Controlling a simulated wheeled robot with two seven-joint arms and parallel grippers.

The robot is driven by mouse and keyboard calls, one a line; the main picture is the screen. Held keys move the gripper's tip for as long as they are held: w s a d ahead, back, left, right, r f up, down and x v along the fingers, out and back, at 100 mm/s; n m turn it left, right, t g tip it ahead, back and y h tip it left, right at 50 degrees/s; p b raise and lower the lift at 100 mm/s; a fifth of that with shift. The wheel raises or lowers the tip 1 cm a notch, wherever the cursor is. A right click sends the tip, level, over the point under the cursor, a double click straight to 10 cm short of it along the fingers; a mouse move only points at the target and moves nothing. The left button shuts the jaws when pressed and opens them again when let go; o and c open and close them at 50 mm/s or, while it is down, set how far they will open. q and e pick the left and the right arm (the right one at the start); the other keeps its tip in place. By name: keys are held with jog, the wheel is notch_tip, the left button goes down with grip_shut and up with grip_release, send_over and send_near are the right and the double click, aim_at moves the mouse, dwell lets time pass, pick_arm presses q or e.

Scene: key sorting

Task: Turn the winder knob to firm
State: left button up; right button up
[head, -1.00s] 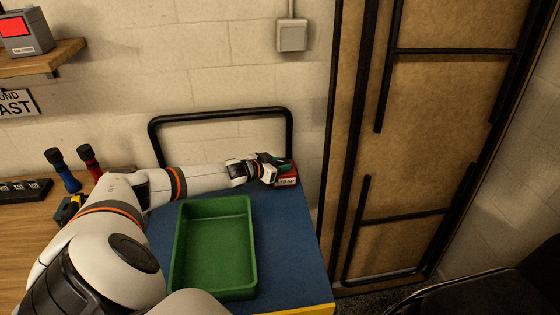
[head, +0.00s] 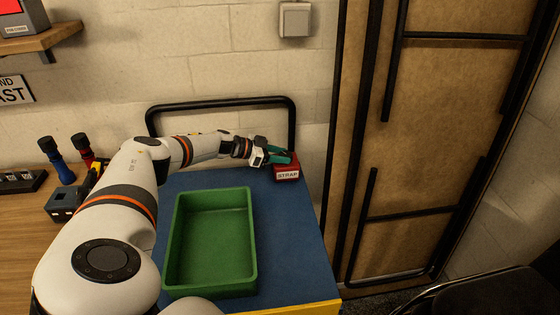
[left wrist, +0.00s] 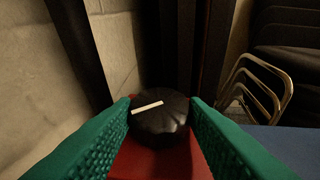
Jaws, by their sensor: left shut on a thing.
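The winder is a red box (head: 287,174) with a white "STRAP" label, standing at the far right corner of the blue cart top. Its black ribbed knob (left wrist: 160,118) shows in the left wrist view, with a white pointer line slanting slightly up to the right. My left gripper (head: 281,158) reaches over the winder from the left. Its green fingers, seen in the left wrist view (left wrist: 161,112), are shut on the knob, one at each side. In the head view the fingers hide the knob. No setting marks can be read. My right gripper is out of view.
A green tray (head: 252,240) stands on the blue top (head: 290,230), in front of my left arm. A black rail (head: 220,102) runs behind the winder. A wooden bench with screwdriver-like tools (head: 60,165) is at left. A folding chair (head: 490,292) is at lower right.

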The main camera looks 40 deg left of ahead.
pick_arm(q)
jog(key=shift+w+a+r+m+h+b, duration=0.1)
jog(key=shift+m+h+b, duration=0.2)
jog(key=o, duration=1)
jog(key=shift+c, duration=0.2)
jog(key=v, duration=1.2)
jog(key=shift+w+r+g, duration=0.1)
jog(key=shift+g, duration=0.2)
